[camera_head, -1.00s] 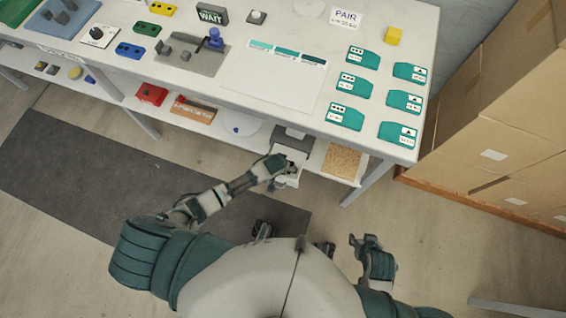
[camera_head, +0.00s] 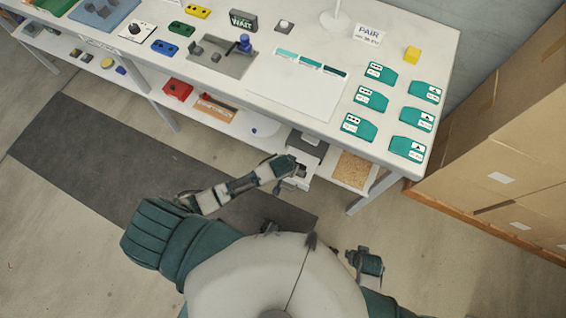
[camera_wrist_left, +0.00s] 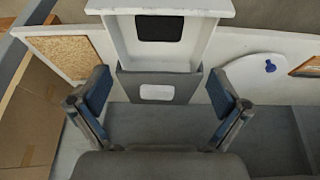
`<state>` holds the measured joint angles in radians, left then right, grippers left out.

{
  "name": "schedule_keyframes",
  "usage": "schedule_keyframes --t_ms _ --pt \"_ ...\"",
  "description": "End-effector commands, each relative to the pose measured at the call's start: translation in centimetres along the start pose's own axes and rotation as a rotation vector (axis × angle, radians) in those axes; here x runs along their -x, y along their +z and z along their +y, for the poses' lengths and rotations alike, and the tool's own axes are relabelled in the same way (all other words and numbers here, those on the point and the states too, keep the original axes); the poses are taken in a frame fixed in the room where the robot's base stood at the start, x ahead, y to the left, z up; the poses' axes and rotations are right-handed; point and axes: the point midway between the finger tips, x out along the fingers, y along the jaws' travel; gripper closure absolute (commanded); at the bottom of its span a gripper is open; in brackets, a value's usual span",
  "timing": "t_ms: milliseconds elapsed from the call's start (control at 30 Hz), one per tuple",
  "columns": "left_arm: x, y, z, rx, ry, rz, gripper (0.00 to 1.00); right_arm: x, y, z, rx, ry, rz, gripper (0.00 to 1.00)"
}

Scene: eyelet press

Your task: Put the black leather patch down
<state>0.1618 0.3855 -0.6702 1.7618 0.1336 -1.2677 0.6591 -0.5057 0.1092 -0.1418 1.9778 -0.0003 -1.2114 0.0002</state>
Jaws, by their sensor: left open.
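The black leather patch (camera_wrist_left: 160,28) lies flat in a white open drawer (camera_wrist_left: 207,40) in the left wrist view. My left gripper (camera_wrist_left: 160,103) is open and empty, its two blue-padded fingers spread wide. The patch is beyond the fingertips, at the top of the picture, apart from both fingers. In the head view my left gripper (camera_head: 290,168) hangs over the drawer (camera_head: 299,182) by the lower shelf and hides part of it; I cannot make out the patch there. My right gripper (camera_head: 366,262) is low beside my body, its opening unclear.
The grey drawer unit (camera_wrist_left: 157,88) stands on the lower shelf between a cork board (camera_head: 352,169) and a white round plate (camera_head: 264,125). The tabletop (camera_head: 345,60) above holds several teal packs (camera_head: 358,127) and a white mat (camera_head: 290,95). Cardboard boxes (camera_head: 500,150) stand at right.

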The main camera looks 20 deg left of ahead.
Motion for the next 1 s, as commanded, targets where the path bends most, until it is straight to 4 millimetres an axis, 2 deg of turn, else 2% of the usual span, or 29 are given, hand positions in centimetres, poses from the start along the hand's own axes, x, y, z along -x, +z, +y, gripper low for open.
schedule_keyframes --t_ms 133,233,367,500,633,700,767,1000 --pt "0.1 0.2 0.0 0.000 0.001 -0.003 0.00 -0.2 0.0 0.0 0.000 0.000 0.000 0.54" --pt "0.1 2.1 0.5 -0.008 0.021 -0.021 0.00 -0.2 0.0 0.0 0.000 0.000 0.000 0.54" --pt "0.3 7.8 0.4 -0.034 0.057 -0.071 0.00 -0.2 0.1 0.0 0.000 0.000 0.000 0.54" --pt "1.2 14.8 -1.9 -0.067 0.048 -0.135 0.00 -0.2 0.1 0.0 0.000 0.000 0.000 0.54" --pt "2.1 19.7 -4.3 -0.096 0.020 -0.187 0.00 -0.2 0.0 0.0 0.000 0.000 -0.001 0.54" --pt "2.5 21.0 -5.0 -0.108 0.010 -0.202 0.00 -0.2 0.0 0.0 0.000 0.000 0.000 0.54" --pt "2.6 21.5 -5.3 -0.113 0.006 -0.207 0.00 -0.2 0.0 0.0 0.000 0.000 0.000 0.54" --pt "2.6 21.5 -5.3 -0.116 0.006 -0.208 0.00 -0.2 -0.1 0.0 0.000 0.000 0.000 0.54"
